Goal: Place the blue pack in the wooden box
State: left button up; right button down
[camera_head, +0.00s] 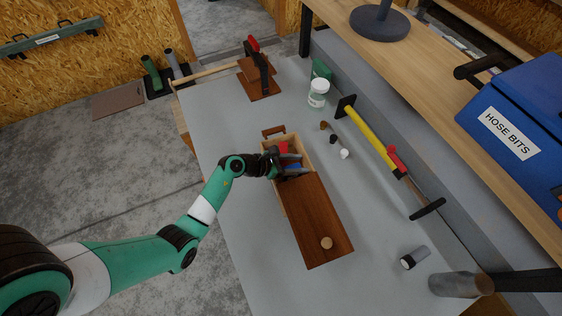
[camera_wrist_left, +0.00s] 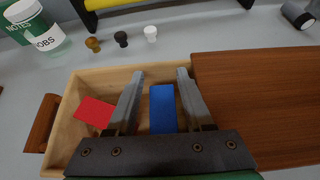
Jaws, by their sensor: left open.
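The wooden box (camera_head: 306,150) stands on the grey bench, its open compartment at the far end and a brown lid (camera_head: 313,215) with a round knob over the near part. My left gripper (camera_head: 296,164) is over the open compartment with its fingers apart. In the left wrist view, the blue pack (camera_wrist_left: 162,108) lies between the two open fingers (camera_wrist_left: 160,76), within the box walls (camera_wrist_left: 100,77). The gripper body hides its near end, and I cannot tell whether it touches the floor. A red pack (camera_wrist_left: 95,112) is in the box, left of the fingers. My right gripper is not in view.
A clamp (camera_head: 262,75) stands at the far end. A dark-ended cylinder (camera_head: 414,258) lies right of the lid. Bench left of the box is clear.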

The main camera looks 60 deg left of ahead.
pick_arm(q)
jog(key=p+v, duration=0.3)
jog(key=v, duration=0.8)
